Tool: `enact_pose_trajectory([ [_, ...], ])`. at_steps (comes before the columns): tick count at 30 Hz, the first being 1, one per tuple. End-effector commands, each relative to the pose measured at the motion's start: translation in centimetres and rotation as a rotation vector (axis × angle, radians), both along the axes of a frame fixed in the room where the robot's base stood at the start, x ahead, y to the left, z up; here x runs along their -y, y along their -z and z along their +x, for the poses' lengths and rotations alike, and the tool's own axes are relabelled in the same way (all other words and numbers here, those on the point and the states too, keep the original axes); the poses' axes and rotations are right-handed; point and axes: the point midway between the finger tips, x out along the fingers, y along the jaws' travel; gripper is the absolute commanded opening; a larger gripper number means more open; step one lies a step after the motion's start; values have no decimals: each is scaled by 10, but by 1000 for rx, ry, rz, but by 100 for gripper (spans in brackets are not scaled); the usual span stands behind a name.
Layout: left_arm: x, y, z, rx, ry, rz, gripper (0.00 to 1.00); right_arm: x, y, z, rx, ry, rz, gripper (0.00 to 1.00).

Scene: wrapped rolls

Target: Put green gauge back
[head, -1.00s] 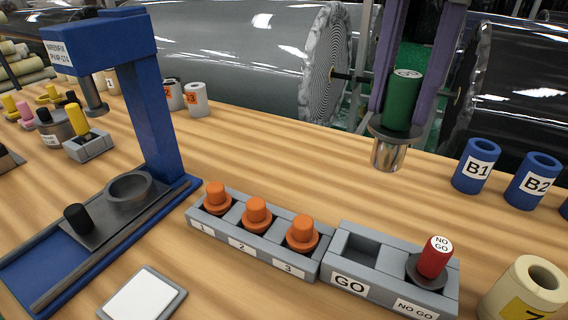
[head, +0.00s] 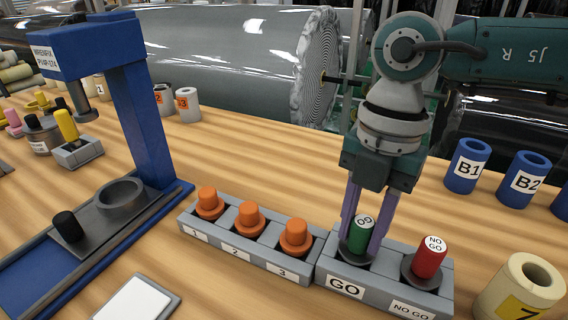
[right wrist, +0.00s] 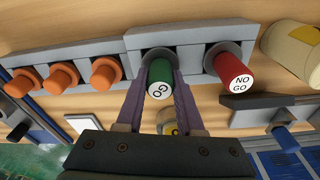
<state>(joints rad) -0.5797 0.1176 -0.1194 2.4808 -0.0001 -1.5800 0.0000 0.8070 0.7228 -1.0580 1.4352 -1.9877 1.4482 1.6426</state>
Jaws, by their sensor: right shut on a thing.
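The green GO gauge (head: 360,236) stands upright at the GO slot of the grey gauge holder (head: 345,284). Its dark flange is at the slot's top; how deep its lower end sits is hidden. My right gripper (head: 362,238) comes down from above and is shut on the green gauge, a purple finger on each side. The green gauge also shows in the right wrist view (right wrist: 159,82) between the fingers. The red NO GO gauge (head: 429,257) stands in the slot to the right. My left gripper is not in view.
A grey block with orange plugs (head: 249,216) adjoins the holder on the left. A cream ring marked 7 (head: 521,288) stands close at the right. Blue cylinders B1 (head: 467,165) and B2 (head: 528,178) stand behind. A blue press (head: 140,110) stands at left.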

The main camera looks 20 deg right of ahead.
Motion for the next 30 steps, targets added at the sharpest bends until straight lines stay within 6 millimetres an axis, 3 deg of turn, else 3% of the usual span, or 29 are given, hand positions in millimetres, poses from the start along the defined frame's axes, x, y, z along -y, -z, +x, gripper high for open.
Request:
enact_pose_trajectory([
  [8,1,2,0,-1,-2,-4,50,0,2,0,1,0,0,0],
  [9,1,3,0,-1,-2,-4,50,0,3,0,1,0,0,38],
  [17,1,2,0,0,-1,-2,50,0,2,0,1,0,0,66],
  [25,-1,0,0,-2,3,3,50,0,-1,0,1,0,0,66],
  [30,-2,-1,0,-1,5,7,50,2,-21,3,5,-1,2,66],
])
